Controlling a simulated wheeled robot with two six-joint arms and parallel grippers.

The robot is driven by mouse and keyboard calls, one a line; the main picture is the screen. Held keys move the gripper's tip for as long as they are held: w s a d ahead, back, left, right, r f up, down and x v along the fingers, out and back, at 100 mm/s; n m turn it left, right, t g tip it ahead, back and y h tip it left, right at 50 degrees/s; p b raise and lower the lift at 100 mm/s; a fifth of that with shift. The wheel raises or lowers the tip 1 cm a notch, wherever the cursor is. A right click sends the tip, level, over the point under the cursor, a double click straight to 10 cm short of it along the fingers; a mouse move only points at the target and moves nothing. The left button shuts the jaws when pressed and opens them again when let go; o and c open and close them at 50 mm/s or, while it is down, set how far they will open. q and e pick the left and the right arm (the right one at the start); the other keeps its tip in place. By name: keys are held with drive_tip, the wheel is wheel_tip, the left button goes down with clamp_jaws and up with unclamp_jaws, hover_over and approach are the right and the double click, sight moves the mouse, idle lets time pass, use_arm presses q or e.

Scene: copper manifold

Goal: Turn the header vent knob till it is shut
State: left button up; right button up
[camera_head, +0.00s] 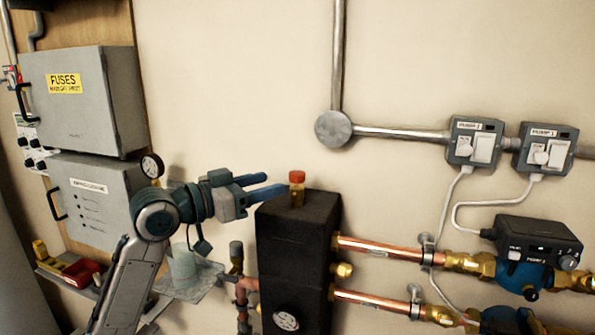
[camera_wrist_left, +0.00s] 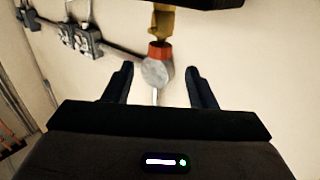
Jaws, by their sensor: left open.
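The header vent knob (camera_head: 297,176) is a small red cap on a brass stem (camera_head: 297,195), standing upright on top of the black header block (camera_head: 290,245). My left gripper (camera_head: 275,184) is open and empty, its dark fingers pointing right, with the tips just left of the knob. In the left wrist view the red knob (camera_wrist_left: 159,50) lies in line with the gap of the open left gripper (camera_wrist_left: 159,70), a little beyond the fingertips. No contact shows. My right gripper is not in view.
Copper pipes (camera_head: 382,246) run right from the header towards the pump (camera_head: 522,278). Two grey switch boxes (camera_head: 473,143) hang on the wall. A fuse cabinet (camera_head: 80,100) and a shelf with a cup (camera_head: 183,268) are at left. Wall space above the header is clear.

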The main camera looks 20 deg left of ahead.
sight(290, 176)
use_arm(q)
drive_tip(key=p+x, duration=0.1)
drive_tip(key=x, duration=0.3)
drive_tip(key=shift+d+r, duration=0.1)
drive_tip(key=shift+w+d+p, duration=0.45)
drive_tip(key=shift+w+p, duration=0.05)
drive_tip(key=shift+w, duration=0.1)
drive_tip(key=shift+p+x, duration=0.4)
drive_tip(key=shift+x, duration=0.95)
drive_tip(key=shift+a, duration=0.1)
drive_tip(key=c, duration=1)
drive_tip(key=shift+o, duration=0.2)
